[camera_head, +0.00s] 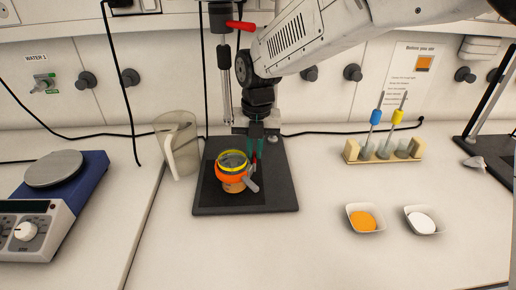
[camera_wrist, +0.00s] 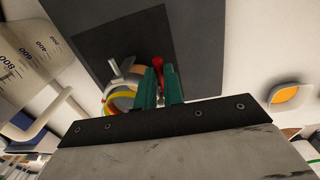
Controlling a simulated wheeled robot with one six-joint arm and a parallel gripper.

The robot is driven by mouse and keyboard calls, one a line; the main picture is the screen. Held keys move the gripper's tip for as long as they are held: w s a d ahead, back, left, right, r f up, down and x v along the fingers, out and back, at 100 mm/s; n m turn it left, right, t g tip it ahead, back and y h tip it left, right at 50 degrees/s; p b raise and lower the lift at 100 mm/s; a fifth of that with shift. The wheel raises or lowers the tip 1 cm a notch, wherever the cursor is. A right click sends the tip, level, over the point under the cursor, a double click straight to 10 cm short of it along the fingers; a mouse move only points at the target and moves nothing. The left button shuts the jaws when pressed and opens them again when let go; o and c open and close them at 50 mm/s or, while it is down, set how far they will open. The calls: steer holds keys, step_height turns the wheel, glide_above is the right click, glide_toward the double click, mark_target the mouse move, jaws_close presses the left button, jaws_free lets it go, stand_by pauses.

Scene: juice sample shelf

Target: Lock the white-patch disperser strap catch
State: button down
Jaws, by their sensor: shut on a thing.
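The disperser stand (camera_head: 280,190) is a dark plate with a rear column; I cannot make out a white patch on it. A jar (camera_head: 232,157) with a yellow rim stands on the plate, with an orange strap band (camera_head: 231,178) around it. A grey lever (camera_head: 250,184) sticks out at the band's right side. My gripper (camera_head: 256,146), with teal fingers, is just behind and right of the jar. In the wrist view my gripper (camera_wrist: 160,84) is shut on a red piece (camera_wrist: 158,66), apparently the strap catch. The jar's yellow rim (camera_wrist: 108,101) shows beside the fingers, partly hidden.
A clear measuring jug (camera_head: 176,145) stands close left of the plate. A blue hotplate (camera_head: 54,195) is at far left. A holder (camera_head: 384,153) with two tools and two sample dishes, orange (camera_head: 365,218) and white (camera_head: 424,220), are on the right. The front counter is clear.

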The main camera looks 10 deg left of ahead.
mark_target(255, 155)
steer(key=shift+a+n, duration=0.1)
steer(key=shift+n, duration=0.3)
steer(key=c, duration=1.5)
jaws_free()
steer(key=shift+s, duration=0.1)
steer(key=shift+d+r, duration=0.2)
steer(key=shift+r, duration=3.8)
